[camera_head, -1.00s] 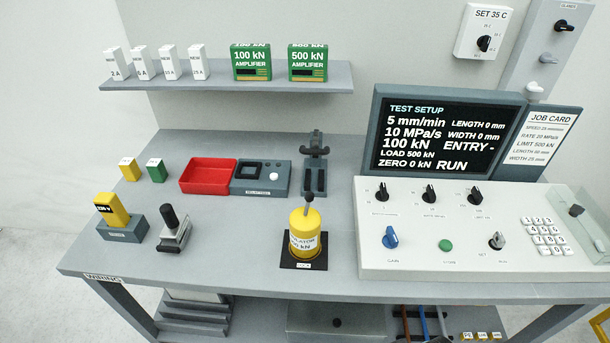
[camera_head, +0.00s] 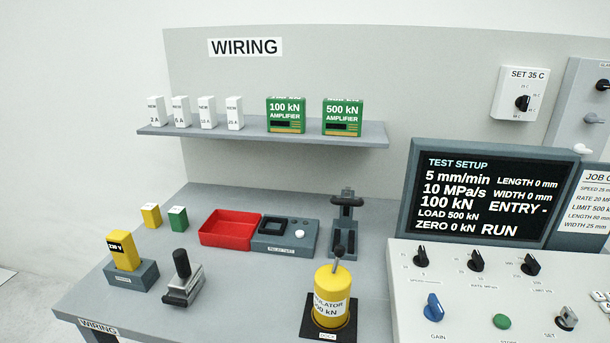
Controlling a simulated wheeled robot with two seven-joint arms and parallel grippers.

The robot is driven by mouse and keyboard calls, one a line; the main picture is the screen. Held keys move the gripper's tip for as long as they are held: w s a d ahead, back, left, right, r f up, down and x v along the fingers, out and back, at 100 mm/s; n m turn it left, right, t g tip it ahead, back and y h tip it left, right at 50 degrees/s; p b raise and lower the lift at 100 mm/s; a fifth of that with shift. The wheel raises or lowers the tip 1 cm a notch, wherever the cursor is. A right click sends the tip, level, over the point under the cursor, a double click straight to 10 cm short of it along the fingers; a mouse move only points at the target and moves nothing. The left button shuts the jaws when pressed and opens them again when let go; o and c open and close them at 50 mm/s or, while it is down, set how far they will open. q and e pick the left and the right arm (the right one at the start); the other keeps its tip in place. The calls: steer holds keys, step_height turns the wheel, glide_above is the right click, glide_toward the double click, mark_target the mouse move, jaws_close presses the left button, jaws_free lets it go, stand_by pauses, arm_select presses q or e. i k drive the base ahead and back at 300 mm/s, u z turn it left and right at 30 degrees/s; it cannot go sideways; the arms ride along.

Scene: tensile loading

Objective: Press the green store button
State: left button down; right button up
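The green store button (camera_head: 502,321) is a small round green cap on the white sloped control panel (camera_head: 412,300), at the lower right of the head view. The label under it is partly readable. It sits between the blue gain knob (camera_head: 434,307) and the set switch (camera_head: 567,318). The dark test setup screen (camera_head: 486,198) behind the panel shows 5 mm/min, 10 MPa/s, 100 kN, load 500 kN, zero 0 kN and run. Neither of my grippers is in view.
A yellow cylinder (camera_head: 332,289) with a black handle stands on a dark pad left of the panel. A red tray (camera_head: 228,234), a grey tester box (camera_head: 283,240) and a black-handled block (camera_head: 184,284) are further left. A shelf (camera_head: 270,138) holds green amplifiers. Bare table lies between.

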mark_target(501, 322)
steer(key=z, duration=1.45)
